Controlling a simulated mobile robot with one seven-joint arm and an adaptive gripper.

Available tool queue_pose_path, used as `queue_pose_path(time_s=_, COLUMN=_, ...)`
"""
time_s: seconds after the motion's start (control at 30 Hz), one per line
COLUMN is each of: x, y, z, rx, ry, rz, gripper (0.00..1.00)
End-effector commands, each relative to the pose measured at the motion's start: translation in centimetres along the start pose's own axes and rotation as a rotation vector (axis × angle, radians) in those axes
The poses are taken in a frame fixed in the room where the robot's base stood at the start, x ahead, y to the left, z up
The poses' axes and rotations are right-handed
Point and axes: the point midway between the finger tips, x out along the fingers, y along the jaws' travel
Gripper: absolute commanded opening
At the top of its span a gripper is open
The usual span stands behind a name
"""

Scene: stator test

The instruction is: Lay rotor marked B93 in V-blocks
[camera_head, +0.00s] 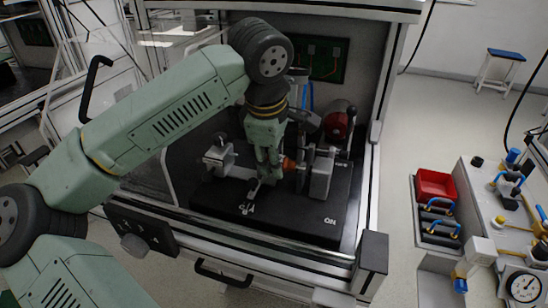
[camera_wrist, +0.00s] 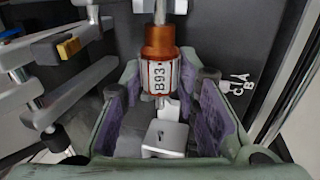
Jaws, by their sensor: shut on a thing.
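The rotor marked B93 (camera_wrist: 159,76) is a copper-orange cylinder with a white label and a silver shaft. In the wrist view it lies between the purple-padded fingers of my gripper (camera_wrist: 165,92), which is shut on it. In the head view my gripper (camera_head: 268,178) points down inside the enclosure, and only a bit of the orange rotor (camera_head: 289,164) shows beside it. A grey metal block (camera_wrist: 165,138) is below the near shaft end. In the head view a metal block (camera_head: 219,158) stands left and another (camera_head: 320,176) right of my gripper. Shaft contact with any V-block cannot be told.
The dark base plate (camera_head: 300,226) carries white letters and "ON". A red round part (camera_head: 337,124) is behind on the right. Grey bars (camera_wrist: 65,90) crowd the left side in the wrist view. The enclosure's front rail (camera_head: 270,243) and side walls surround the work space.

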Motion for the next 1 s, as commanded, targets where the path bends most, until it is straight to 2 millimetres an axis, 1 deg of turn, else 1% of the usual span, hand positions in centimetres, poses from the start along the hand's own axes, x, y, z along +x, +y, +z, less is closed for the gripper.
queue_pose_path(time_s=0.33, x=0.04, y=0.01, z=-0.01, rx=0.0, ry=0.0, rz=0.001, gripper=0.0)
queue_pose_path(time_s=0.37, x=0.04, y=0.01, z=-0.01, rx=0.0, ry=0.0, rz=0.001, gripper=0.3)
queue_pose_path(time_s=0.4, x=0.04, y=0.01, z=0.0, rx=0.0, ry=0.0, rz=0.001, gripper=0.33)
queue_pose_path(time_s=0.7, x=0.07, y=-0.01, z=0.0, rx=0.0, ry=0.0, rz=0.001, gripper=0.52)
queue_pose_path(time_s=1.0, x=0.01, y=-0.03, z=-0.01, rx=0.0, ry=0.0, rz=0.0, gripper=0.52)
